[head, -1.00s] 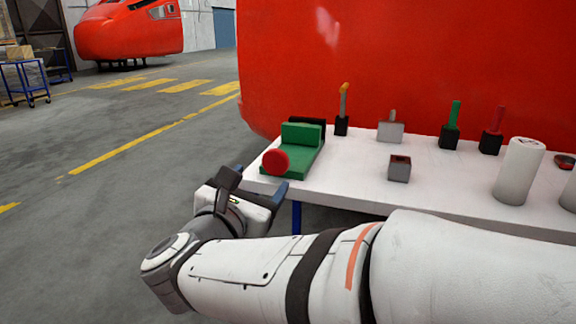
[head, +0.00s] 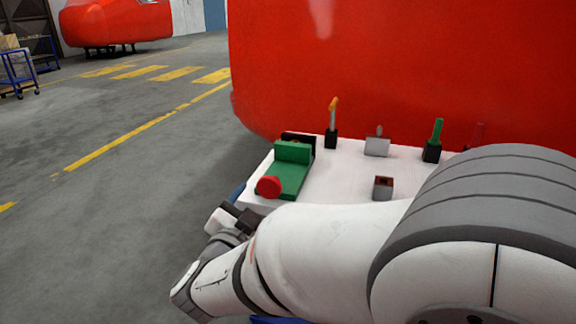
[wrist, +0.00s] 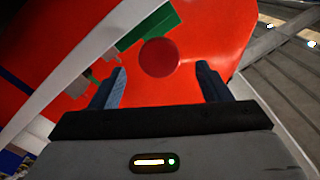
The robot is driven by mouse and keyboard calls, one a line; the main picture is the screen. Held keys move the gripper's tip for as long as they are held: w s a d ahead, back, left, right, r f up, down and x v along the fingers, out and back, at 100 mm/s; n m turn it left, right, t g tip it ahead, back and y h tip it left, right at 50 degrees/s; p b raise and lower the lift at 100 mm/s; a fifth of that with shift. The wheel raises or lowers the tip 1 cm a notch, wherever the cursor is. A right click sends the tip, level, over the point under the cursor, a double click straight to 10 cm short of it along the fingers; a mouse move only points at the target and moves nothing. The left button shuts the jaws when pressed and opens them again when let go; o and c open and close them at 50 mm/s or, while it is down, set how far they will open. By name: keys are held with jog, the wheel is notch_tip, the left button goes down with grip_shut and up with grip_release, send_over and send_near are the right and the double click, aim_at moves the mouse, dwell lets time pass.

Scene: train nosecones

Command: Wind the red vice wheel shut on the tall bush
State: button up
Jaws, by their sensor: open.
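The green vice (head: 287,178) sits at the left end of the white table. Its red wheel (head: 268,187) is on the near end, and its green block stands close to the dark rear jaw (head: 299,138). I cannot make out the tall bush clearly between them. My gripper (wrist: 162,85) is open and empty. In the wrist view the red wheel (wrist: 159,57) shows beyond the fingertips, between the two blue fingers and not touched. In the head view my gripper is just in front of the table's left corner, below the wheel, partly hidden by my arm.
The white table (head: 335,178) also holds a yellow-tipped tool in a black holder (head: 331,138), a grey block (head: 377,146), a green tool (head: 435,142) and a small grey box (head: 383,188). A large red nosecone (head: 400,70) stands behind. The floor at left is clear.

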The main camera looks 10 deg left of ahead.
aim_at(268, 191)
jog(key=n, duration=0.2)
jog(key=n+p, duration=0.1)
jog(key=n, duration=0.2)
jog(key=shift+w+d, duration=0.15)
jog(key=shift+w, duration=0.05)
jog(key=shift+w+n, duration=0.2)
jog(key=shift+n, duration=0.5)
jog(key=w, duration=0.2)
jog(key=w+b, duration=0.1)
jog(key=w, duration=0.4)
jog(key=shift+w+d+b, duration=0.2)
jog(key=shift+d+b, duration=0.1)
jog(key=shift+c, duration=0.5)
jog(key=c, duration=0.8)
jog(key=shift+f+m+b, duration=0.1)
jog(key=shift+m+b, duration=0.45)
jog(key=shift+m, duration=0.75)
